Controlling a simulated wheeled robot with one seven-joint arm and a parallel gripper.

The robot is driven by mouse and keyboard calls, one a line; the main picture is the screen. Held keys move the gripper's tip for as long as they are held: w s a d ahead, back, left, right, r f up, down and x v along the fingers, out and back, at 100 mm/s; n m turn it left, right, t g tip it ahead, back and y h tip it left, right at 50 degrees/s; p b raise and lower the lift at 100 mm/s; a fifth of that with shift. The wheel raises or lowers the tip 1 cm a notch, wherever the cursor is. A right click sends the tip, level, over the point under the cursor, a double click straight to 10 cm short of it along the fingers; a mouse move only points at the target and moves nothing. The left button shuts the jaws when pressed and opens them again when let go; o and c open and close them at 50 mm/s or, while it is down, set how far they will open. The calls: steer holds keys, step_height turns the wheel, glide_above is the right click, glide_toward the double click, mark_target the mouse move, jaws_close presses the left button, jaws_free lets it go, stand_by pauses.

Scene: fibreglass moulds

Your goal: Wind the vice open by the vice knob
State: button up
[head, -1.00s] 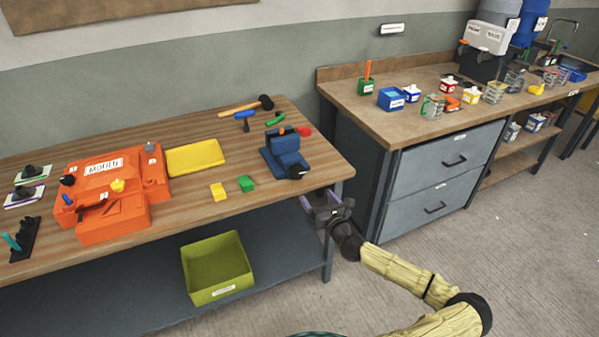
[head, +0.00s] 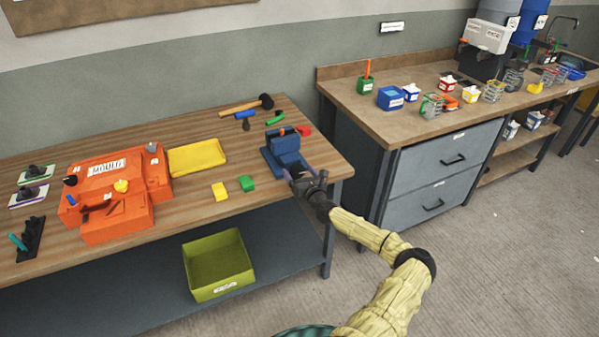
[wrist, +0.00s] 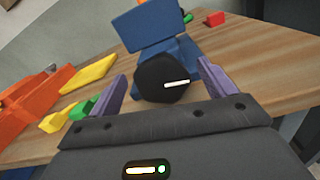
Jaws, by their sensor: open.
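The blue vice (head: 283,148) stands on the right end of the wooden bench, and it also shows in the wrist view (wrist: 150,28). The vice knob, a black round knob with a white mark (wrist: 162,79), sits at the vice's near end. In the head view my gripper hides the knob. My gripper (head: 300,178) is at the bench's front right edge, in front of the vice. In the wrist view its purple fingers (wrist: 163,82) are open, one on each side of the knob, with gaps visible between fingers and knob.
The wooden bench (head: 210,134) carries an orange mould (head: 115,185), a yellow tray (head: 197,157), yellow (head: 219,191) and green (head: 247,184) blocks left of the vice. A red piece (head: 304,130) lies behind it. A drawer cabinet (head: 440,170) stands to the right.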

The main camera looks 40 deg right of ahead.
steer(key=shift+w, duration=0.1)
steer(key=c, duration=1)
steer(key=shift+f+n+b, duration=0.1)
steer(key=shift+n+b, duration=0.4)
steer(key=shift+b, duration=0.2)
steer(key=shift+f+n+b, duration=0.1)
steer(key=shift+n+b, duration=0.4)
steer(key=shift+b, duration=0.25)
steer(key=n+b, duration=0.3)
steer(key=b, duration=0.1)
steer(key=shift+a+f, duration=0.1)
steer(key=shift+a, duration=0.1)
steer(key=n+b, duration=0.2)
steer(key=n, duration=0.1)
steer(key=shift+w+a+b, duration=0.1)
steer(key=shift+b, duration=0.3)
steer(key=shift+a+n+b, duration=0.15)
steer(key=shift+n+b, duration=1.05)
steer(key=shift+n, duration=0.3)
